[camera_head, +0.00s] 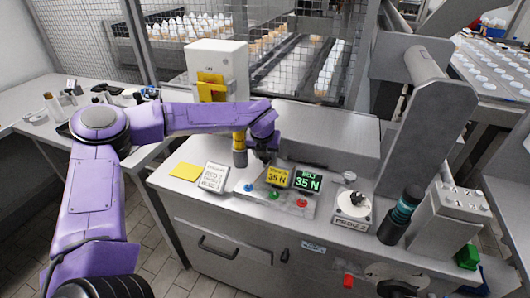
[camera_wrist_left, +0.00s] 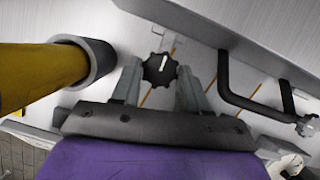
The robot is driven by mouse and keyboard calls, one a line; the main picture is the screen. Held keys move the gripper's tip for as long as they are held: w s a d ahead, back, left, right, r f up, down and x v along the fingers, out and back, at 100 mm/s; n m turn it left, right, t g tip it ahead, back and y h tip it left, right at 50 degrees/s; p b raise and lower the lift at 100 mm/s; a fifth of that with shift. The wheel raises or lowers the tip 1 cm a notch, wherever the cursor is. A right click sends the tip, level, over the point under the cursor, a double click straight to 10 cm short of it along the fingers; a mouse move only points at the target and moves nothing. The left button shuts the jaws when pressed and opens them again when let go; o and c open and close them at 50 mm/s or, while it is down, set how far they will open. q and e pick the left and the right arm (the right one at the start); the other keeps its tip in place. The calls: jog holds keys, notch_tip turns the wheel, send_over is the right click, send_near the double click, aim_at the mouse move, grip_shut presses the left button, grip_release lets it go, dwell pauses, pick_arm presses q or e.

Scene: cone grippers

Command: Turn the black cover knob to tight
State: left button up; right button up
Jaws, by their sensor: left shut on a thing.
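The black cover knob (camera_wrist_left: 160,69) is a small lobed knob with a white pointer mark. In the left wrist view the mark points nearly straight up. My left gripper (camera_wrist_left: 160,82) has one finger on each side of the knob and is shut on it. Thin orange lines show on the pale surface beside the knob. In the head view my left gripper (camera_head: 264,152) reaches down at the back of the grey counter (camera_head: 235,205), and the knob is hidden there. My right gripper is not in view.
A yellow cylinder with a grey rim (camera_wrist_left: 85,60) stands close left of my gripper. A black bent handle (camera_wrist_left: 235,95) is to the right. Two displays reading 35 N (camera_head: 307,180) stand in front. A dark teal-banded cylinder (camera_head: 400,215) stands at the counter's right.

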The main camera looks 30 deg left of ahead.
pick_arm(q)
jog(key=shift+s+f, duration=0.1)
jog(key=shift+f, duration=0.1)
jog(key=o, duration=0.8)
jog(key=shift+r, duration=0.1)
jog(key=shift+r, duration=0.3)
jog(key=b+v, duration=0.1)
jog(key=v, duration=0.9)
jog(key=shift+d, duration=0.1)
